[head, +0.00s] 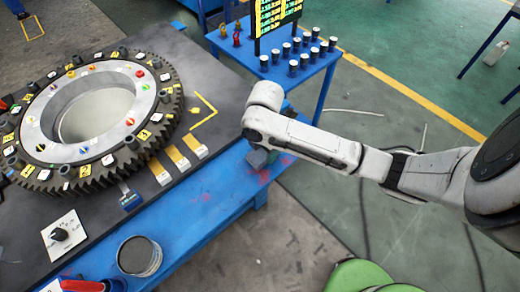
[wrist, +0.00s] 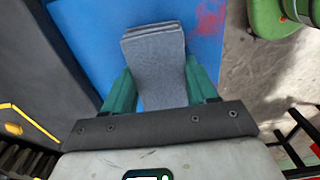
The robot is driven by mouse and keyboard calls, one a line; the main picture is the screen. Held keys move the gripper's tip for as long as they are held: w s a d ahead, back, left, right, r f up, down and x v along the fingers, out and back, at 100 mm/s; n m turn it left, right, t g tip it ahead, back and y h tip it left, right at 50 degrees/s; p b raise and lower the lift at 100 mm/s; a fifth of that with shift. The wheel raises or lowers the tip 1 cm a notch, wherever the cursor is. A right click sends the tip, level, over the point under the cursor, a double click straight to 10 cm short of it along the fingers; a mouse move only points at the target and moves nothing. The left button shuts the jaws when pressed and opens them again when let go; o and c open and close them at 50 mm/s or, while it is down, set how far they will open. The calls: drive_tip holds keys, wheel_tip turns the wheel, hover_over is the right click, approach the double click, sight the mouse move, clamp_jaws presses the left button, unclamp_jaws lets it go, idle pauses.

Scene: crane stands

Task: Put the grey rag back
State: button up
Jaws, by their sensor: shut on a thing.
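The grey rag (wrist: 155,62) is a folded, flat grey cloth between the green fingers of my gripper (wrist: 160,88) in the wrist view. My gripper is shut on it, with a finger on each side. The rag is over or on the blue surface of the bench's lower ledge; I cannot tell whether it touches. My gripper is mostly hidden there by my arm.
A large toothed ring (head: 168,112) with coloured markers lies on the dark bench top. A grey tin (head: 140,257) stands on the blue ledge (head: 190,222). A blue table (head: 318,62) with several dark cups is behind. A green round object (head: 362,275) is at the bottom.

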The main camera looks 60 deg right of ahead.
drive_tip(key=shift+f, duration=0.2)
drive_tip(key=o, duration=1.1)
drive_tip(key=shift+r, duration=0.1)
